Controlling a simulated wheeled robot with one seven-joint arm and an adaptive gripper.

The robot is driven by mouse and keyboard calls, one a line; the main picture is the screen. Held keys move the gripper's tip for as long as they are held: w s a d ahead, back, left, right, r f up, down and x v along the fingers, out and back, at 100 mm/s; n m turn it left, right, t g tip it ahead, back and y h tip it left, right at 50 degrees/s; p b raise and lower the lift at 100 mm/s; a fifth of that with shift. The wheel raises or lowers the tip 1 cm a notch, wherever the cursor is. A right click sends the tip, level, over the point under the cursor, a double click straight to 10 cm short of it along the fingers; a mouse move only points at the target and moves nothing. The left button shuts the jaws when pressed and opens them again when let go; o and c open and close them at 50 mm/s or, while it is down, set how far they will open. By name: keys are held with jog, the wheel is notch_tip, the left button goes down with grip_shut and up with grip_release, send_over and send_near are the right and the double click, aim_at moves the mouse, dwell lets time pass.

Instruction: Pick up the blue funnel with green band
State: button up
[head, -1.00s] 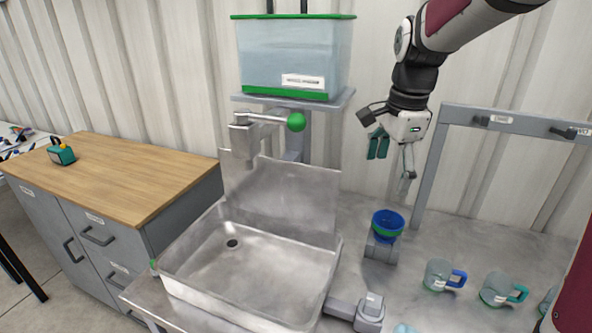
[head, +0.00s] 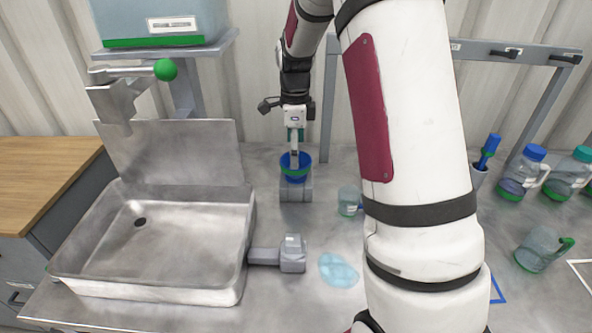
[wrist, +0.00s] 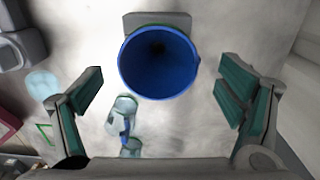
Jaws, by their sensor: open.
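The blue funnel with a green band (head: 296,174) sits in a grey holder (head: 296,192) on the metal counter, right of the sink. In the wrist view the funnel (wrist: 158,66) shows its wide blue mouth, with a thin green edge at its left rim. My gripper (head: 295,158) is directly above the funnel in the head view, pointing down. In the wrist view my gripper (wrist: 160,105) is open and empty, with its green-padded fingers wide apart on both sides, below the funnel in the picture. I cannot tell how far the fingertips are above the rim.
The steel sink (head: 70,268) is to the left, with a grey fitting (head: 291,254) by its right side. A clear mug (head: 349,200) and a light-blue patch (head: 338,270) are right of the holder. Blue-capped (head: 522,172) and green-capped (head: 568,174) jugs stand far right. My arm hides the middle right.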

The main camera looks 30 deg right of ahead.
jog(key=shift+s+f+p, duration=0.2)
jog(key=shift+f+p, duration=0.2)
jog(key=shift+f, duration=2.3)
jog(key=c, duration=1.2)
